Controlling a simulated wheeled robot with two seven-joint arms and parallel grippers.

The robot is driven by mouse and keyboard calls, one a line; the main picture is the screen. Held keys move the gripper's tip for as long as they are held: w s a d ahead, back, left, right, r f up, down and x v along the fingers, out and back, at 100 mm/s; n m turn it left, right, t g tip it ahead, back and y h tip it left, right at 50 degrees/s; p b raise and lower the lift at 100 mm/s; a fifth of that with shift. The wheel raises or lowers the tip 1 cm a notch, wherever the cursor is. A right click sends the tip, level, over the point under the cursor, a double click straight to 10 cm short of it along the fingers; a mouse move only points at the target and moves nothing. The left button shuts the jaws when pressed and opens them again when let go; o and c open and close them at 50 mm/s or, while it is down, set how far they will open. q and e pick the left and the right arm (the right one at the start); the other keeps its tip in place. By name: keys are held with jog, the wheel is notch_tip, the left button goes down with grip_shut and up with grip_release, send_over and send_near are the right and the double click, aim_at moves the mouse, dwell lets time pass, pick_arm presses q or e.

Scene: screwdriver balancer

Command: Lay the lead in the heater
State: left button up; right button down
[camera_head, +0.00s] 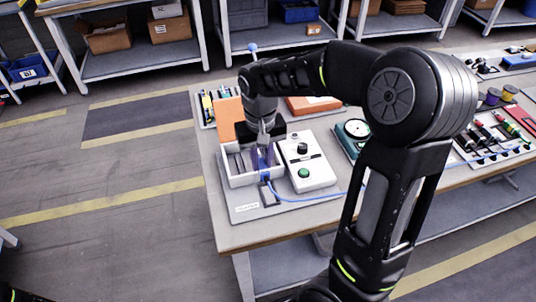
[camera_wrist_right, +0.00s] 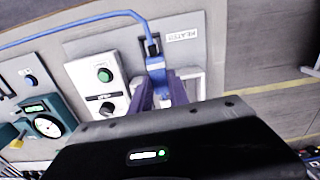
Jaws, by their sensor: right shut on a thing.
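My right gripper (camera_head: 264,158) is low over the white open-topped box of the heater (camera_head: 236,182). In the right wrist view, its two purple-looking fingers (camera_wrist_right: 162,92) are closed around the lead's blue end piece (camera_wrist_right: 155,66). The blue lead (camera_wrist_right: 75,27) curves away from it to the left; in the head view the lead (camera_head: 325,198) runs right across the table. The heater's label plate (camera_head: 246,208) lies in front of the box. The fingertips and the lead's lower end are partly hidden, so I cannot tell whether the end touches the box. My left gripper is out of view.
A white control box (camera_head: 306,164) with a green button and black knob stands right beside the heater. A green dial gauge (camera_head: 353,133) stands farther right. An orange block (camera_head: 231,119) is behind the heater. The table front (camera_head: 262,235) is clear.

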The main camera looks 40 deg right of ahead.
jog(key=shift+s+d, duration=0.45)
jog(key=shift+s, duration=0.25)
jog(key=shift+f, duration=0.2)
notch_tip(320, 180, down, 6)
jog(key=b, duration=0.5)
jog(key=shift+f+b, duration=0.45)
jog(key=shift+f, duration=0.25)
jog(key=shift+s+f+b, duration=0.1)
jog(key=shift+f+b, duration=0.3)
jog(key=shift+f, duration=0.2)
dwell(0.6)
jog(key=c, duration=1.2)
grip_release()
jog(key=shift+o, duration=0.2)
